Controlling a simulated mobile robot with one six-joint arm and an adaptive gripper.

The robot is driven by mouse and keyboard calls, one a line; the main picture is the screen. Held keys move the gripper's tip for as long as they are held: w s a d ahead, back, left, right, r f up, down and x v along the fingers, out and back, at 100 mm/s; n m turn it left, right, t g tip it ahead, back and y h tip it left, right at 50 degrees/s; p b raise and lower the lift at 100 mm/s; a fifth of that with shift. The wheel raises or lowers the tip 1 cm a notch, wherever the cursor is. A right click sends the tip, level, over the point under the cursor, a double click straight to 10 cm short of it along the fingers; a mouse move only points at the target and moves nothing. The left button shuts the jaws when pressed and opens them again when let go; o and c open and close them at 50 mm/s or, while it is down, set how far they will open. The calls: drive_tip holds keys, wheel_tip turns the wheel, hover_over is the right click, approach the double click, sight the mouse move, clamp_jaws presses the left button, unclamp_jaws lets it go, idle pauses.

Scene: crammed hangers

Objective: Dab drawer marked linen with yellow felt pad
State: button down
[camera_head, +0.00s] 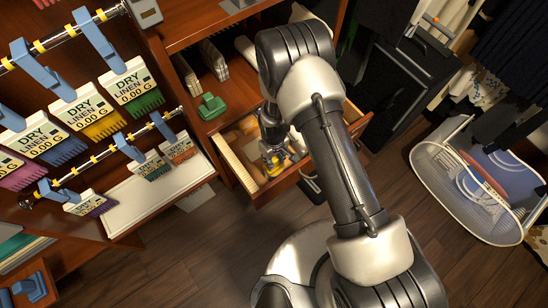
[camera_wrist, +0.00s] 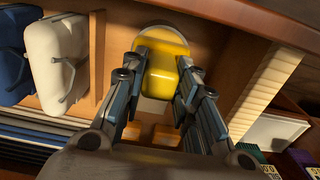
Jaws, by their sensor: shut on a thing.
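The yellow felt pad (camera_wrist: 168,62) is between the two fingers of my gripper (camera_wrist: 168,75) in the wrist view. My gripper is shut on it. In the head view my gripper (camera_head: 275,158) points down over the open wooden drawer (camera_head: 262,197), and a bit of yellow shows at its tip. Whether the pad touches anything cannot be told. No linen marking is readable on this drawer. My arm hides much of its right side.
Hanging cards reading "DRY LINEN" (camera_head: 82,110) with coloured bristles fill the left rack. A green object (camera_head: 210,106) sits on the shelf above the drawer. A mesh basket (camera_head: 425,170) stands at right. The floor (camera_head: 150,275) is clear in front.

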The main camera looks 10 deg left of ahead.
drive_tip(key=shift+r+p, duration=2.2)
drive_tip(key=shift+r, duration=1.25)
drive_tip(key=shift+r, duration=0.35)
wheel_tip(320, 180, up, 7)
drive_tip(key=p, duration=0.4)
drive_tip(key=w+d+r+m+b, duration=0.2)
drive_tip(key=d+r+m, duration=0.3)
drive_tip(key=d+r, duration=0.4)
drive_tip(key=w+d+r+m+b, duration=0.2)
drive_tip(key=d+r+m, duration=0.3)
drive_tip(key=d+r, duration=0.5)
drive_tip(key=d, duration=0.4)
drive_tip(key=shift+w+d+r, duration=0.25)
drive_tip(key=shift+w+d, duration=0.15)
